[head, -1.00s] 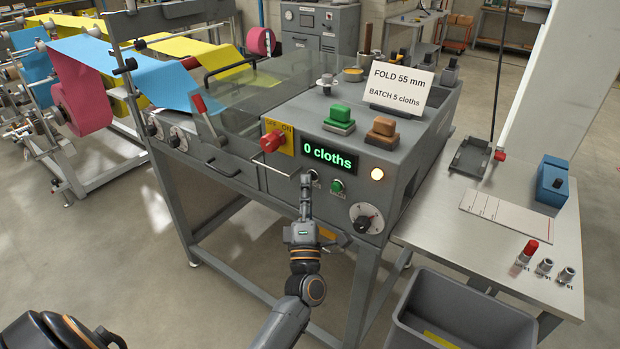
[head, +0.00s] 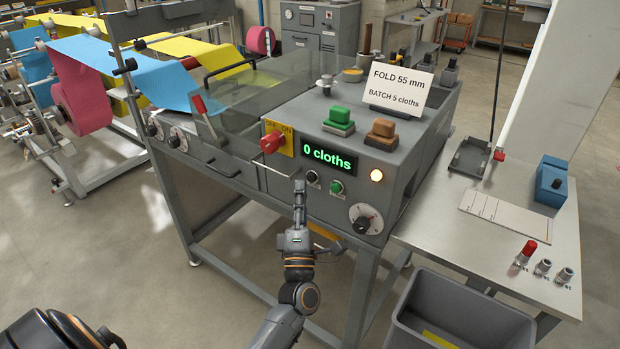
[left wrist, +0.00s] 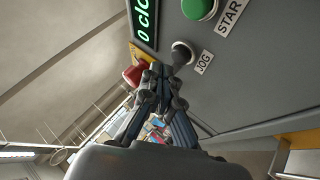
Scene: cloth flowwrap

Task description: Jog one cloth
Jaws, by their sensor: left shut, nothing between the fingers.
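The black JOG button (head: 312,177) is on the front of the grey machine, below the display (head: 329,156), which reads "0 cloths". It also shows in the left wrist view (left wrist: 183,52) beside its JOG label (left wrist: 204,62). My left gripper (head: 299,184) is shut and empty. Its fingertips are just left of and slightly below the button in the head view. In the left wrist view the fingertips (left wrist: 164,72) are close to the button; whether they touch it I cannot tell. My right gripper is not in view.
The green START button (head: 336,187) is just right of JOG. A red OFF/ON switch (head: 271,143) is up and left, with a metal handle below it. A dial (head: 365,218) is lower right. A sign (head: 396,88) on top reads "FOLD 55 mm, BATCH 5 cloths". A grey bin (head: 460,305) stands at front right.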

